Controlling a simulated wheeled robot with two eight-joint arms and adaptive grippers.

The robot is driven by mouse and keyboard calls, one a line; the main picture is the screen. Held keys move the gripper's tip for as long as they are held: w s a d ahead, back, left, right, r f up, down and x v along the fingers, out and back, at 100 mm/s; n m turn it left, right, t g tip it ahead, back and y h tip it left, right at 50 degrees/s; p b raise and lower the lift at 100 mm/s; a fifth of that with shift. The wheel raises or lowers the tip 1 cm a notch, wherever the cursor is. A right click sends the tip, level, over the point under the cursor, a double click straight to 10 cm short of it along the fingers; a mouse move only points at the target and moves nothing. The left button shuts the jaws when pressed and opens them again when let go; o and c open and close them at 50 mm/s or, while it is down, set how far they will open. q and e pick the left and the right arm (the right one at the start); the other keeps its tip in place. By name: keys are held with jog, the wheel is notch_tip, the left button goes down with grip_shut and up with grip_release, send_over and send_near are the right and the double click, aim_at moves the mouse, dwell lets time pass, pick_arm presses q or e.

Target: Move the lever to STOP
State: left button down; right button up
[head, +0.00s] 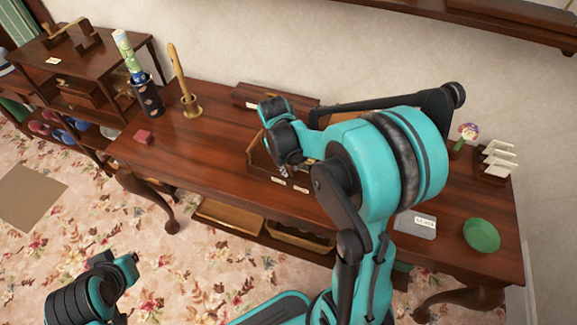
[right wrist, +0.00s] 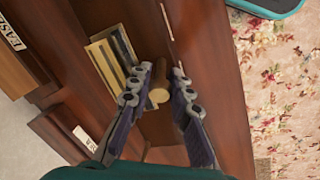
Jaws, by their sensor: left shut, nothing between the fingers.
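The lever box, a dark wooden case with small white labels (head: 270,165), stands on the table, mostly hidden by my right arm. In the right wrist view a pale slotted plate (right wrist: 103,65) lies in dark wood. A light round wooden knob (right wrist: 159,94), apparently the lever's handle, shows beside it. My right gripper (right wrist: 160,70) is open, one finger on each side of the knob; contact cannot be told. In the head view my right gripper (head: 287,165) is at the box. My left gripper (head: 130,262) is shut and empty, low over the carpet. No STOP label is readable.
A shelf unit (head: 85,65) stands left. Open carpet lies in front.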

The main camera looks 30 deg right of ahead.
jog(key=shift+w+a+f+g+h, duration=0.15)
jog(key=shift+w+a+g+h, duration=0.15)
jog(key=shift+g+h, duration=0.35)
grip_shut()
jog(key=shift+d, duration=0.1)
jog(key=o, duration=0.9)
grip_release()
jog(key=shift+o, duration=0.2)
jog(key=v, duration=1.2)
